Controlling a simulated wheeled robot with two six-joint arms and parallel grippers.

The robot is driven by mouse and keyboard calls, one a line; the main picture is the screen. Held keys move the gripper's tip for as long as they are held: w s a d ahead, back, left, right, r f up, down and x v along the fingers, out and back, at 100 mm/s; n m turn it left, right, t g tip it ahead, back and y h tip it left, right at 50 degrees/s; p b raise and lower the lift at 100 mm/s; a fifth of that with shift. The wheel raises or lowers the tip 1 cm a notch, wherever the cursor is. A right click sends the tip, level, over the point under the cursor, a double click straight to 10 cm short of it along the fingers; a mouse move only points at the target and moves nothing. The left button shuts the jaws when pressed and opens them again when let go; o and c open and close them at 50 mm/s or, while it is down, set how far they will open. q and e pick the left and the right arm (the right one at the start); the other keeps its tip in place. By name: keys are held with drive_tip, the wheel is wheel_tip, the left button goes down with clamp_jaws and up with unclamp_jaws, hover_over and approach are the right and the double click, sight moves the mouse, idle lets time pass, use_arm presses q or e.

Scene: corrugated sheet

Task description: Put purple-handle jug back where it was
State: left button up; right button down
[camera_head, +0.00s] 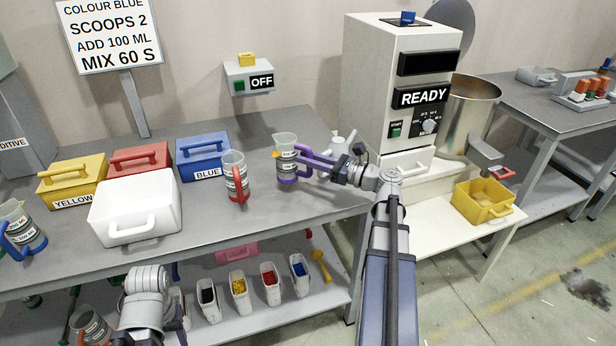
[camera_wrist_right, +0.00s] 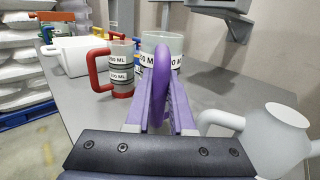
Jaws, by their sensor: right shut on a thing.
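The purple-handle jug (camera_head: 286,152) is a clear upright measuring jug with ML labels and a purple base, at the right part of the grey table. My right gripper (camera_head: 326,166) comes from the right and is shut on its purple handle. In the right wrist view the handle (camera_wrist_right: 161,80) stands between the two fingers, with the jug's body (camera_wrist_right: 176,45) behind it. The jug's base is at or very near the tabletop; I cannot tell if it touches. My left arm is at the bottom left, and its fingers cannot be made out.
A red-handle jug (camera_head: 233,172) stands just left of the purple one. A white watering can (camera_head: 340,146) is close behind my right gripper, and the mixing machine (camera_head: 385,100) stands to the right. Blue (camera_head: 203,162), red and yellow boxes and a white box (camera_head: 130,215) fill the left.

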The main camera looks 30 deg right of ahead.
sight(310, 175)
drive_tip(key=shift+f, duration=0.1)
wheel_tip(310, 175, down, 3)
drive_tip(key=b, duration=0.3)
drive_tip(key=shift+f+b, duration=0.2)
drive_tip(key=shift+b, duration=0.15)
drive_tip(key=shift+f, duration=0.2)
drive_tip(key=c, duration=0.8)
unclamp_jaws()
drive_tip(key=shift+r, duration=0.15)
drive_tip(key=shift+s+d, duration=0.15)
drive_tip(key=shift+s, duration=0.1)
drive_tip(key=v, duration=1.1)
drive_tip(key=shift+s+d+b, duration=0.1)
drive_tip(key=shift+s+b, duration=0.15)
drive_tip(key=shift+b, duration=0.05)
